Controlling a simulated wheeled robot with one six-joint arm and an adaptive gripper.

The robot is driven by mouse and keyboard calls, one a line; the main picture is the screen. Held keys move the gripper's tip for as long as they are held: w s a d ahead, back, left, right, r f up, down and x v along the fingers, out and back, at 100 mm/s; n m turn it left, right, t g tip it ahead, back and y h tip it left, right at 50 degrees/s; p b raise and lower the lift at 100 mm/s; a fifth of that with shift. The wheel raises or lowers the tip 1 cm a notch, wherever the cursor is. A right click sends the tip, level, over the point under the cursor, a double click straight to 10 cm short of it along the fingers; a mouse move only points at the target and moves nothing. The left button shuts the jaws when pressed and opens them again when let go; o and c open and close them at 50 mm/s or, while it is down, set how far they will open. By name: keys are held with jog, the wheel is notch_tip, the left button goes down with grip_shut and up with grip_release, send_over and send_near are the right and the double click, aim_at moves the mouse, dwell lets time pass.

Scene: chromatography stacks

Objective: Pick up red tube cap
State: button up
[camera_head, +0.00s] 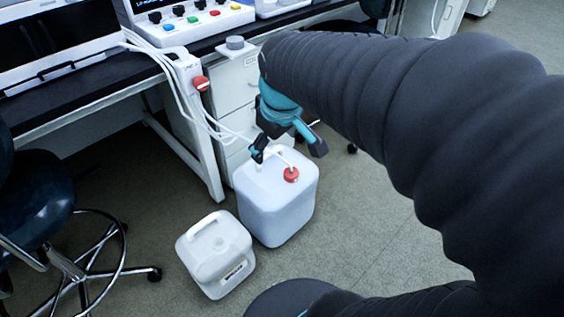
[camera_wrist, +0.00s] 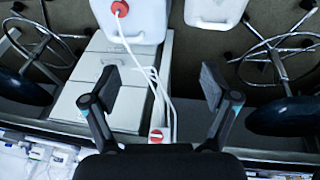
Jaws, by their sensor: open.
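A red tube cap (camera_head: 291,174) sits on top of the large white jug (camera_head: 275,212) on the floor, with a white tube meeting it. In the wrist view this red cap (camera_wrist: 119,8) is near the top edge, left of centre. A second red cap (camera_head: 201,83) is on the white housing at the bench's front edge, where white tubes run; it also shows at the lower middle of the wrist view (camera_wrist: 157,134). My gripper (camera_head: 287,150) is open and empty, above the large jug. In the wrist view, tubes pass between its spread fingers (camera_wrist: 160,84).
A smaller white jug (camera_head: 217,255) stands left of the large one. A bench with a white cabinet (camera_head: 236,100) is behind. White tubes (camera_head: 205,122) hang from bench to jug. A dark wheeled chair (camera_head: 40,205) is at left. The floor at right is partly clear.

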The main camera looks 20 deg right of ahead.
jog(key=w+d+f+n+g, duration=0.1)
jog(key=w+d+f+n, duration=0.3)
jog(key=w, duration=0.4)
jog(key=n+g+b, duration=0.3)
jog(key=n, duration=0.2)
send_over(292, 172)
jog(key=f, duration=2.3)
jog(key=shift+a, duration=0.2)
jog(key=shift+d+f, duration=0.2)
jog(key=shift+f, duration=2.95)
jog(key=c, duration=1.3)
